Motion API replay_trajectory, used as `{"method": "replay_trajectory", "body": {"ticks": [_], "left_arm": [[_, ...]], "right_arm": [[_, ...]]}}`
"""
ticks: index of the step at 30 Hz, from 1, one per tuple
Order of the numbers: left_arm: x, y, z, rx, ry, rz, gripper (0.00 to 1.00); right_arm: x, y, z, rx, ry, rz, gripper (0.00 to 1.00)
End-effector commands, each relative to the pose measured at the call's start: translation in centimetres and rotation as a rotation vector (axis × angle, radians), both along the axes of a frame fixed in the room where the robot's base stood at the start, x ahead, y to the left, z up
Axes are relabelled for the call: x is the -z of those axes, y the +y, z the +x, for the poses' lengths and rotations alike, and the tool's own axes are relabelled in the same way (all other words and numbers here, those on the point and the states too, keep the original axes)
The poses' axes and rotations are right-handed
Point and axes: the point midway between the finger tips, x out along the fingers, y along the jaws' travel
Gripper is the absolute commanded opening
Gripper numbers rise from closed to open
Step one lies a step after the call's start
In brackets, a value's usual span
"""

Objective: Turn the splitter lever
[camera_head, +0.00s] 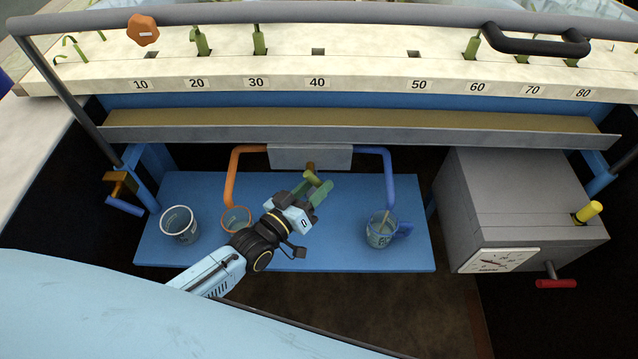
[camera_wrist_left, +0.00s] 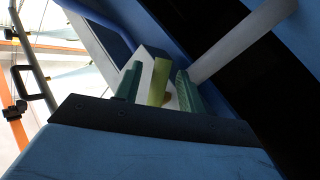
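The splitter is a grey box (camera_head: 290,157) under the long trough, with an orange pipe on its left and a blue pipe on its right. Its short lever (camera_head: 310,166) sticks out of the front face. In the left wrist view the lever is a yellow-green bar (camera_wrist_left: 158,82). My left gripper (camera_head: 316,186) is at the splitter. Its two green fingertips (camera_wrist_left: 156,86) stand on either side of the lever, with a narrow gap on each side, so it looks open. Part of the lever is hidden by the fingers in the head view. My right gripper is not in view.
The orange pipe (camera_head: 233,170) ends over an orange-rimmed cup (camera_head: 236,219); the blue pipe (camera_head: 391,172) ends over a blue-handled cup (camera_head: 380,234). A white-rimmed cup (camera_head: 179,225) stands left on the blue shelf (camera_head: 410,258). A grey box (camera_head: 520,195) with a dial stands right.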

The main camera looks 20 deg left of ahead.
Motion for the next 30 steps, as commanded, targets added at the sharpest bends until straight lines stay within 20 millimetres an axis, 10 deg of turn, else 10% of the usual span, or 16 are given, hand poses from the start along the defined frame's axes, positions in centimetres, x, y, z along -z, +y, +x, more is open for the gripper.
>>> {"method": "replay_trajectory", "body": {"ticks": [14,23,30], "left_arm": [[0.0,-0.6,1.5,0.001,0.002,0.001,0.40],[0.0,-0.6,1.5,0.000,0.000,0.001,0.02],[-0.1,-0.6,1.4,0.000,0.005,0.015,0.00]], "right_arm": [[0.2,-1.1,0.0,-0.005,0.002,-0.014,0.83],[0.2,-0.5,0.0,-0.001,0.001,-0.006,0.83],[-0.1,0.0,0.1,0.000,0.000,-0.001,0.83]]}}
